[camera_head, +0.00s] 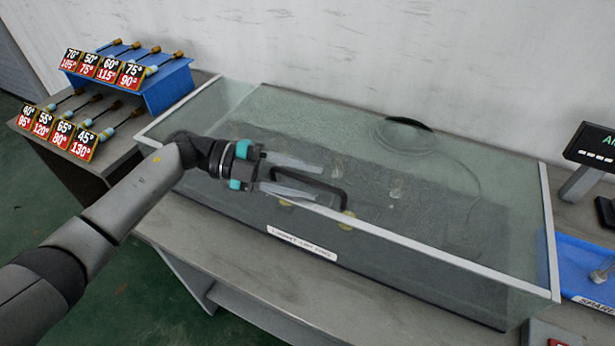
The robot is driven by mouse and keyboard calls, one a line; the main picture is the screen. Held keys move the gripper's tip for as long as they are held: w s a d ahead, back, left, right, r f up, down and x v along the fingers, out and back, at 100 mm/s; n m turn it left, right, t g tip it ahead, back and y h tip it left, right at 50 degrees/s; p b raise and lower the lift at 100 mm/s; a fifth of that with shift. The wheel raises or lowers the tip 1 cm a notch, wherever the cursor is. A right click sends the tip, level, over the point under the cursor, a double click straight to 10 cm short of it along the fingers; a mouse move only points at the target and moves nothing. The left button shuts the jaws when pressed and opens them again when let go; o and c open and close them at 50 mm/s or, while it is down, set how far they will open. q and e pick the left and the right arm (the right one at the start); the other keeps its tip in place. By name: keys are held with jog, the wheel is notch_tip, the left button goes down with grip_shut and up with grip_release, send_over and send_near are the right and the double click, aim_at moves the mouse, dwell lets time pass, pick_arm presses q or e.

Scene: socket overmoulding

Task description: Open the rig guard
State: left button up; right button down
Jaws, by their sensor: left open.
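The rig guard (430,252) is a clear, box-shaped cover with pale metal edges, standing closed on the grey bench. My left gripper (322,182) reaches in from the left above the guard's front edge. Its two grey fingers are apart and point right, at the handle. In this view they overlap or nearly meet the handle's left part; I cannot tell whether they touch it. My right gripper is not in view.
A blue stepped rack (168,88) with several tools and number cards stands at the left. A blue tray (582,262) and a dark display (592,146) are at the right. A white wall rises behind the guard. Green floor shows in front.

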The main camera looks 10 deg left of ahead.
pick_arm(q)
jog(key=shift+d, duration=0.4)
jog(key=shift+c, duration=0.3)
grip_shut()
dwell(0.9)
